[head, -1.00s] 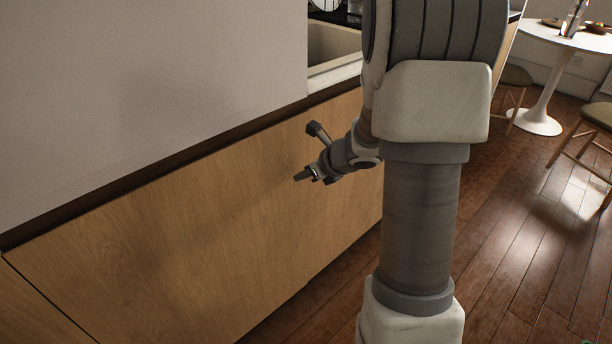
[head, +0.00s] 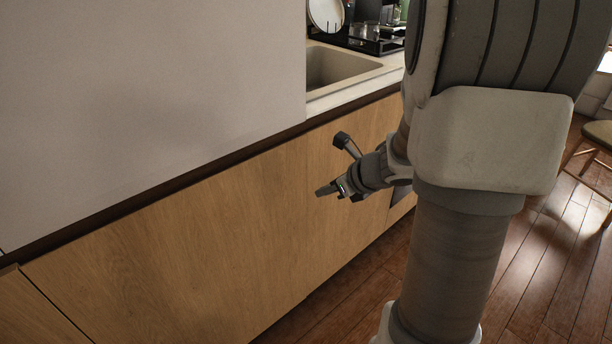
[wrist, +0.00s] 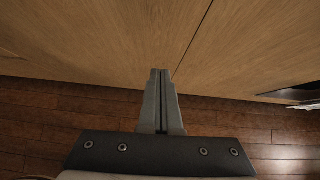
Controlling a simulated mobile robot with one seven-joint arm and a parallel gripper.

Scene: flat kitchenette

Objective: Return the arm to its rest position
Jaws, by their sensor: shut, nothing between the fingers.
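My gripper (head: 328,190) shows in the head view in front of the wooden cabinet front (head: 190,250), below the counter. It also shows in the wrist view (wrist: 160,74), where its two fingers are together with nothing between them. The fingers point toward the wooden panels (wrist: 90,45). I cannot tell the exact gap between the fingertips and the panels. My arm fills much of the right side of the head view and hides part of the counter and room behind it.
A sink (head: 340,66) is set in the counter (head: 352,94) beyond the grey wall panel (head: 150,100). A black rack (head: 376,42) and a round white plate (head: 326,13) stand behind it. The wood floor (head: 545,270) is open at right; a stool (head: 598,134) stands there.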

